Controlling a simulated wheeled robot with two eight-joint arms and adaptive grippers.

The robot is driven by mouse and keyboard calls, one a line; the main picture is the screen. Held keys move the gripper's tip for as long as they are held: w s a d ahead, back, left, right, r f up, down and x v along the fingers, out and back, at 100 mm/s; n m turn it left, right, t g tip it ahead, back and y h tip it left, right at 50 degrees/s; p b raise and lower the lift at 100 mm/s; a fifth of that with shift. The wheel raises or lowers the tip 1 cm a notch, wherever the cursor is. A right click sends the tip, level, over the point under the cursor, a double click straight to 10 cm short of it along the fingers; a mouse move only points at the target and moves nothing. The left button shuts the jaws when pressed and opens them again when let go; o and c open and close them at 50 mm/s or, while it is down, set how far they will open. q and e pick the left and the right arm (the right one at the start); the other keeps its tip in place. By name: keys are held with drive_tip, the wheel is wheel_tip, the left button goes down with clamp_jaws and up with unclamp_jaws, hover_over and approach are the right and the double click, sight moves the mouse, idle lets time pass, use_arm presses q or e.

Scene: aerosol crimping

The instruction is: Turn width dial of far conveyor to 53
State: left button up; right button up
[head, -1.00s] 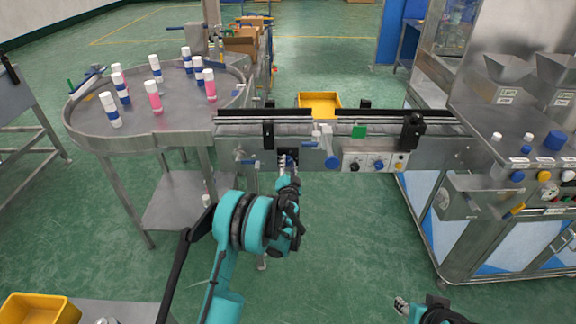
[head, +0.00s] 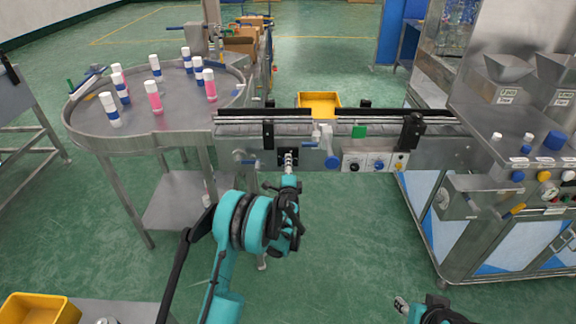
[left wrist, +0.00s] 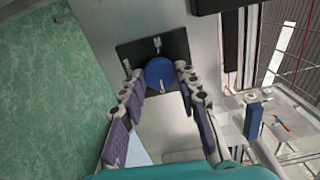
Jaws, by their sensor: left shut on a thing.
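The blue dial (left wrist: 160,72) sits on a black square plate (left wrist: 134,50) on the conveyor's metal side. In the left wrist view, my left gripper (left wrist: 159,76) has its fingers on either side of the dial, shut on it. A pale mark shows near the dial's lower edge and a small pale pointer on the plate above it. No number is readable. In the head view my left gripper (head: 289,158) reaches up to the front of the conveyor (head: 340,130) and mostly hides the dial. Part of my right gripper (head: 402,305) shows at the bottom edge; its jaws are unclear.
A round table (head: 170,110) with several white-capped cans stands left of the conveyor. A blue knob (head: 332,162) and a control panel (head: 375,163) lie right of the dial. A filling machine (head: 520,190) stands at the right. The floor before the conveyor is clear.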

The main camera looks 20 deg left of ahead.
use_arm(q)
drive_tip(key=shift+m, duration=0.5)
idle(0.3)
drive_tip(key=o, duration=1.2)
drive_tip(key=shift+c, duration=0.2)
drive_tip(key=shift+s, duration=0.1)
drive_tip(key=v, duration=1.2)
